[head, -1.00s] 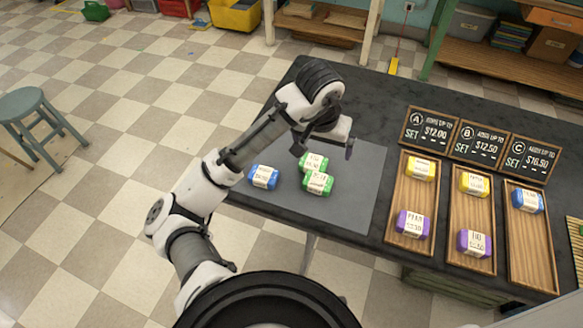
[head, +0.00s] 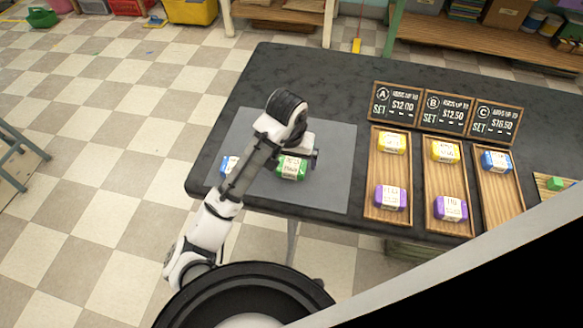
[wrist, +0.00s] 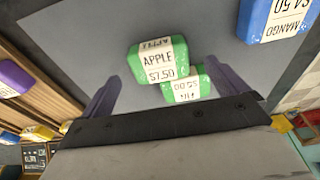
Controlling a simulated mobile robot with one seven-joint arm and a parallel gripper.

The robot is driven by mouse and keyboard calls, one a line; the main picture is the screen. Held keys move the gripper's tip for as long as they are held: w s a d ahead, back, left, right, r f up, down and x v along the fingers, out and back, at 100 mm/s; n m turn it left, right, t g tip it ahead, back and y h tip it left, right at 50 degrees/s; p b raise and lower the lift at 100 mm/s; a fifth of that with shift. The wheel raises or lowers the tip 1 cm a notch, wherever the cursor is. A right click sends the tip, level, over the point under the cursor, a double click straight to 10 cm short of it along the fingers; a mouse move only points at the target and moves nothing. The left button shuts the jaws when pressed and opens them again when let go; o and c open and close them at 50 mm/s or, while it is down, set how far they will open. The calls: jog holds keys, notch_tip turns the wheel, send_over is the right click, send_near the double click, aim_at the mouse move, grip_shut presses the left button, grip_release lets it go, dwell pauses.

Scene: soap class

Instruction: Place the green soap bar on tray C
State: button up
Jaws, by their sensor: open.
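Two green soap bars lie close together on the grey mat. One, labelled APPLE $7.50 (wrist: 158,62), faces up in the wrist view; the other green bar (wrist: 187,86) has an upside-down label and is partly hidden by my gripper. In the head view one green bar (head: 291,168) shows beside my arm. My gripper (wrist: 163,72) is open, its fingers on either side of the green bars in the wrist view; I cannot tell its height. Tray C (head: 500,203), a wooden tray at the right, holds a blue bar (head: 496,161) at its far end; its near part is bare.
A blue MANGO $4.50 bar (wrist: 273,18) lies on the grey mat (head: 335,185). Tray A (head: 388,168) and tray B (head: 446,178) each hold a yellow and a purple bar. Price signs stand behind the trays. A green item (head: 555,183) lies farther right.

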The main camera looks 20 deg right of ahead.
jog(key=shift+w+d+f, duration=0.1)
jog(key=shift+f, duration=0.65)
jog(key=shift+w+d+f, duration=0.1)
jog(key=shift+f, duration=0.6)
jog(key=shift+c, duration=0.5)
jog(key=c, duration=1.1)
jog(key=shift+r, duration=0.15)
